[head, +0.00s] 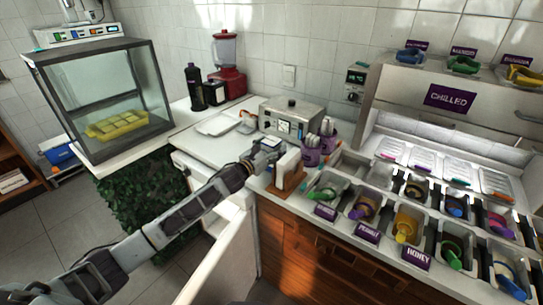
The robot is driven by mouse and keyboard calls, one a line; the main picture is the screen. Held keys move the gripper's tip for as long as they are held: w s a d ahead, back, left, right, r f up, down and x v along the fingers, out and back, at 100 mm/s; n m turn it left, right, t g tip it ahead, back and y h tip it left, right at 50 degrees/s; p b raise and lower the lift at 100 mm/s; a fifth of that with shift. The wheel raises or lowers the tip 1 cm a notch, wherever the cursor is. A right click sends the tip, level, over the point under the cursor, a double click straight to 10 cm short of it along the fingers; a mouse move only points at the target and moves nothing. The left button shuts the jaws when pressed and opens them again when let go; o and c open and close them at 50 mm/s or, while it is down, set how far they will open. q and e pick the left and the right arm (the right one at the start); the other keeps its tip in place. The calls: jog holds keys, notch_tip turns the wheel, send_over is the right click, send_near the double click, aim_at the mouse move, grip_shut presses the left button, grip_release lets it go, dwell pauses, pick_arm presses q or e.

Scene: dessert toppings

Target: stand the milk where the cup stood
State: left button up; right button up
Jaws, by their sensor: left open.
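My left gripper (268,150) reaches in from the lower left over the counter and is open. Its fingertips are small and partly blended with the things behind them. Just right of it is a white upright item (288,160) at a brown wooden stand (287,183); I cannot tell whether this is the milk, or whether the gripper touches it. Purple cups (311,157) holding pale utensils stand to the right of it. No other carton or bottle is clearly milk. My right gripper is out of view.
A silver machine (291,118) stands behind the gripper. A white door (223,262) hangs open below the counter. Topping tubs (365,207) with coloured scoops fill the right side. A glass case (104,98) stands left. The white counter (197,143) has some free room.

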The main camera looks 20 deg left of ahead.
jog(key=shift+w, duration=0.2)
pick_arm(q)
jog(key=c, duration=1.2)
jog(key=shift+r, duration=0.1)
jog(key=c, duration=0.4)
